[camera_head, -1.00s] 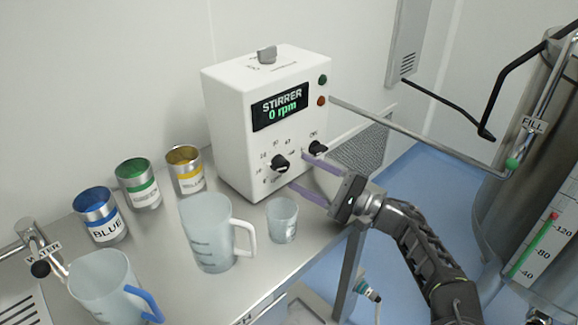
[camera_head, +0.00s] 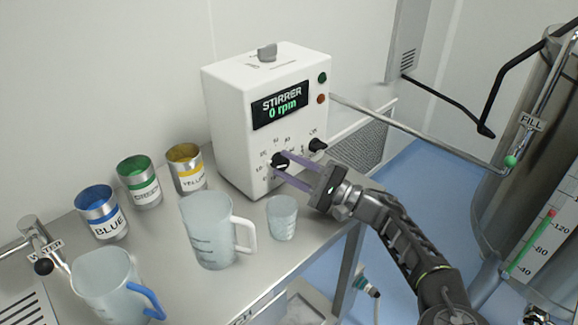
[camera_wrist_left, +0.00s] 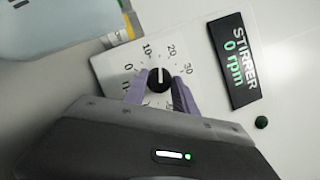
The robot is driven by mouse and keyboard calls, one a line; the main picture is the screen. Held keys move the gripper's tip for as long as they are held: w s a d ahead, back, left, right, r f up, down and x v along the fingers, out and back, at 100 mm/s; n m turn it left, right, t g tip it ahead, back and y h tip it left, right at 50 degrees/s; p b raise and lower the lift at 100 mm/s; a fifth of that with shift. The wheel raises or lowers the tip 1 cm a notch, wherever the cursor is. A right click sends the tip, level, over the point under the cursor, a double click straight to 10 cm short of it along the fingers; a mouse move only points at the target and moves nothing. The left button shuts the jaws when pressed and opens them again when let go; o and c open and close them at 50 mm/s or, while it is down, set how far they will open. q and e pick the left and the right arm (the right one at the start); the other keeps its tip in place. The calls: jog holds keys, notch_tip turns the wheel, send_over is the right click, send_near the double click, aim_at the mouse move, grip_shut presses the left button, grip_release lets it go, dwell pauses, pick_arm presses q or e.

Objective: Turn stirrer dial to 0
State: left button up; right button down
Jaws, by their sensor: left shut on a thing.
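The white stirrer box (camera_head: 232,130) stands on the bench, and its display (camera_head: 280,106) reads "STIRRER 0 rpm". The black dial (camera_head: 280,159) at the lower left of its front is ringed by numbers. My left gripper (camera_head: 282,165) has its purple fingers on either side of this dial and is shut on it. In the left wrist view the dial (camera_wrist_left: 158,80) sits between the fingertips (camera_wrist_left: 158,92). Its white mark points up in that picture, between labels reading 10 and 20. Some labels are hidden by the fingers. My right gripper is not in view.
A second black dial (camera_head: 317,145) is to the right, close to my fingers. A small cup (camera_head: 282,220) and a jug (camera_head: 207,235) stand in front of the box. Another jug (camera_head: 105,285) and three labelled cans (camera_head: 140,183) are to the left.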

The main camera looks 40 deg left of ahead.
pick_arm(q)
grip_shut()
jog(key=shift+n, duration=0.4)
jog(key=n+h, duration=0.1)
jog(key=n, duration=0.2)
jog(key=n+h+b, duration=0.1)
jog(key=n, duration=0.2)
jog(key=shift+r+g+h, duration=0.1)
jog(key=shift+g+h, duration=0.2)
jog(key=n+h+b, duration=0.1)
jog(key=n, duration=0.1)
jog(key=n+t+h, duration=0.1)
jog(key=n, duration=0.2)
jog(key=shift+r+t+b, duration=0.15)
jog(key=shift+t+b, duration=0.15)
jog(key=shift+b, duration=0.1)
jog(key=o, duration=0.6)
grip_release()
jog(key=shift+r, duration=0.1)
jog(key=shift+d, duration=0.1)
